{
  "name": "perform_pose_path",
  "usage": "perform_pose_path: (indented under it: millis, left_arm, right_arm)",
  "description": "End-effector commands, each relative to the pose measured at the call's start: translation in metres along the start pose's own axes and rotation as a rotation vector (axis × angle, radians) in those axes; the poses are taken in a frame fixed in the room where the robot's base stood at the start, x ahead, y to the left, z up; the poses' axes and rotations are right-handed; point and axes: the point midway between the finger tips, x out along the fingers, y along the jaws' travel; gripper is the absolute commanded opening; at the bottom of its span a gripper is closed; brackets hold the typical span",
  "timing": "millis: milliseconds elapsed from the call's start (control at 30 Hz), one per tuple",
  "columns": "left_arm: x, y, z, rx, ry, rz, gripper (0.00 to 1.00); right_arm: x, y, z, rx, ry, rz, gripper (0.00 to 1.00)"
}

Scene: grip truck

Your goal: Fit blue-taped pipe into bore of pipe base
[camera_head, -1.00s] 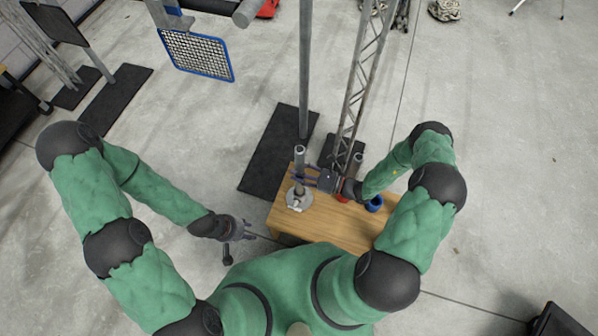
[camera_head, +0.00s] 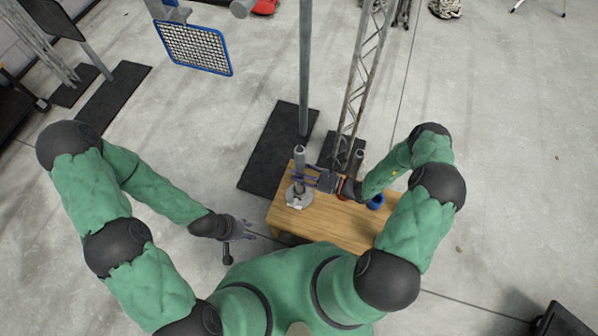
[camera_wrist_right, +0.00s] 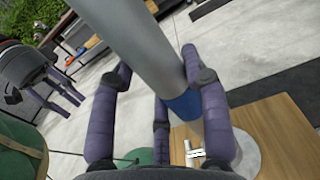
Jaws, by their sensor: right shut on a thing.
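The grey pipe (camera_head: 299,153) stands roughly upright above the pipe base (camera_head: 299,203) at the left end of the wooden table (camera_head: 340,222). My right gripper (camera_head: 304,175) is shut around the pipe. In the right wrist view the pipe (camera_wrist_right: 142,45) runs between the fingers, with its blue tape band (camera_wrist_right: 184,104) at finger height. A paler tube shows under the band, above the round plate of the base (camera_wrist_right: 246,155). The fingers partly hide this joint, so I cannot tell how deep the pipe sits. My left gripper (camera_head: 250,230) is open and empty, left of the table.
A tall pole (camera_head: 305,70) and a metal truss (camera_head: 360,85) rise behind the table.

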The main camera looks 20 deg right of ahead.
Motion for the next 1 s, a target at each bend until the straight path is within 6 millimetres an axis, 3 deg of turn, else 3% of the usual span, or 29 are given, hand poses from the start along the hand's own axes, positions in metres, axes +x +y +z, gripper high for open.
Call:
perform_pose_path:
  millis: [600, 1000]
  left_arm:
    - [0.016, -0.006, -0.001, 0.0, 0.0, 0.0, 0.4]
    - [0.018, -0.006, -0.001, 0.0, 0.0, 0.0, 0.4]
  right_arm:
    - [0.0, 0.0, -0.022, 0.0, -0.001, 0.0, 0.0]
    - [0.0, 0.0, -0.024, 0.0, -0.001, 0.0, 0.0]
